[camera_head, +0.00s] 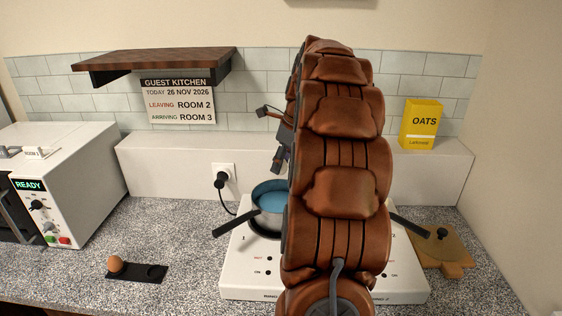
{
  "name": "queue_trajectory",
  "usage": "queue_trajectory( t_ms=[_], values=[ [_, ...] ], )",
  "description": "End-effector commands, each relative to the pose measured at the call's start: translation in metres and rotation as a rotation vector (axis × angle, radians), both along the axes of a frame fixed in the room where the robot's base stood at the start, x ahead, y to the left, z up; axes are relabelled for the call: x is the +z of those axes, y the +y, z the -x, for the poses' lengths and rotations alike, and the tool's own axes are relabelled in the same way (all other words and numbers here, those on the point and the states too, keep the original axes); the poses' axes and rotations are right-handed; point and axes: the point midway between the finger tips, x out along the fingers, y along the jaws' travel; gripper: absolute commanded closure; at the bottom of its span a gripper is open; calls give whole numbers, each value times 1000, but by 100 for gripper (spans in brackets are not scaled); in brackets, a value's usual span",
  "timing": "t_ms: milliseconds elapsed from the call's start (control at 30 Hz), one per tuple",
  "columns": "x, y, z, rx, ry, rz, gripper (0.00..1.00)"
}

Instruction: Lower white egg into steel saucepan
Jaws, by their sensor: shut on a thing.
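A steel saucepan (263,221) with blue water inside stands on the left side of the white hob, its dark handle pointing left and toward the front. My gripper (280,166) is partly seen above the pan's back rim, at the left edge of my brown arm. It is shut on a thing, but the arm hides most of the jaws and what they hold. The white egg does not show as a separate thing anywhere in view. My arm also covers the right part of the pan.
A brown egg (115,263) sits on a black holder (136,278) with an empty hollow beside it. The white hob (240,283) has another dark handle (410,226) at right, near a wooden board (452,247). A white appliance (75,180) stands left. Oats (421,125) stand on the ledge.

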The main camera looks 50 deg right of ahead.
Motion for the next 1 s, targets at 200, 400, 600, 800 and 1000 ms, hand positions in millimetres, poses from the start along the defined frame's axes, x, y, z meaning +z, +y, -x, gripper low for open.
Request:
queue_trajectory(
  t_ms=[200, 400, 600, 800, 1000],
  values=[
    [-1, 0, 0, 0, 0, 0, 93],
    [-7, 0, 0, 1, 1, -2, 93],
    [-16, 1, 1, 0, 2, -4, 93],
    [-24, 1, 0, 0, 2, -3, 93],
    [-31, 0, 0, 0, 0, 0, 93]
  ],
)
